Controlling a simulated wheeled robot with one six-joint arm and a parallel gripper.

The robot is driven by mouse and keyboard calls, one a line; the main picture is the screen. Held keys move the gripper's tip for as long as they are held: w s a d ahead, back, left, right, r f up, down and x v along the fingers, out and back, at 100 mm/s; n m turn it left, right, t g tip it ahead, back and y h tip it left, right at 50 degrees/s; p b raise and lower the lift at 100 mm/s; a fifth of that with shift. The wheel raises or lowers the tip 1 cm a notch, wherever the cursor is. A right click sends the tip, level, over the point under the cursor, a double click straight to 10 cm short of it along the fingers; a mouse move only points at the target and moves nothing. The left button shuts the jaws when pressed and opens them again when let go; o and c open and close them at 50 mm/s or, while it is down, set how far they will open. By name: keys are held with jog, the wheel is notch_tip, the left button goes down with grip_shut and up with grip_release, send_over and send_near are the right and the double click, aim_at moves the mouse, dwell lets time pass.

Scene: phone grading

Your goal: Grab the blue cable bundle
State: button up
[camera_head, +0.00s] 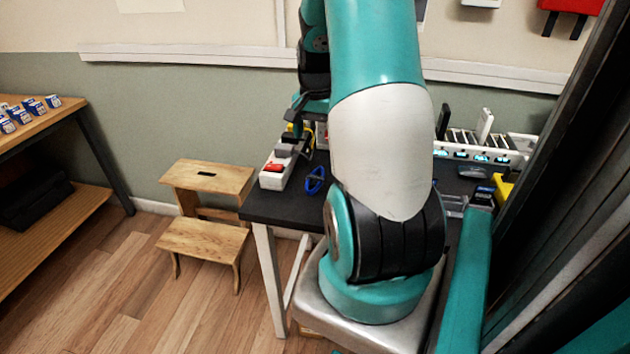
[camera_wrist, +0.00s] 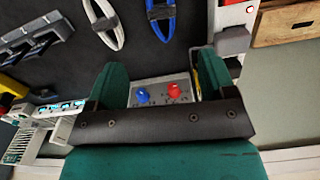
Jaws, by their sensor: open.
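The blue cable bundle (camera_head: 315,180) lies as a loop on the dark tabletop (camera_head: 283,207), near the table's left side. In the wrist view the blue cable bundle (camera_wrist: 160,22) is at the top edge, bound by a black tie and partly cut off by the frame. My gripper (camera_wrist: 162,72) is open with nothing held. Its two green fingers stand apart, and the bundle is beyond their tips, not between them. In the head view my gripper (camera_head: 304,115) is above the back of the table, partly hidden by my arm.
A white cable bundle (camera_wrist: 104,22) lies beside the blue one. A panel with a blue and a red button (camera_wrist: 158,93) shows between my fingers. A white strip with coloured blocks (camera_head: 271,182) runs along the table's left edge. A wooden step stool (camera_head: 205,240) stands left.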

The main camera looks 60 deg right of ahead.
aim_at(315, 176)
notch_tip(315, 176, down, 14)
jog(key=shift+w+r+p, duration=0.15)
jog(key=shift+p, duration=0.25)
jog(key=c, duration=1)
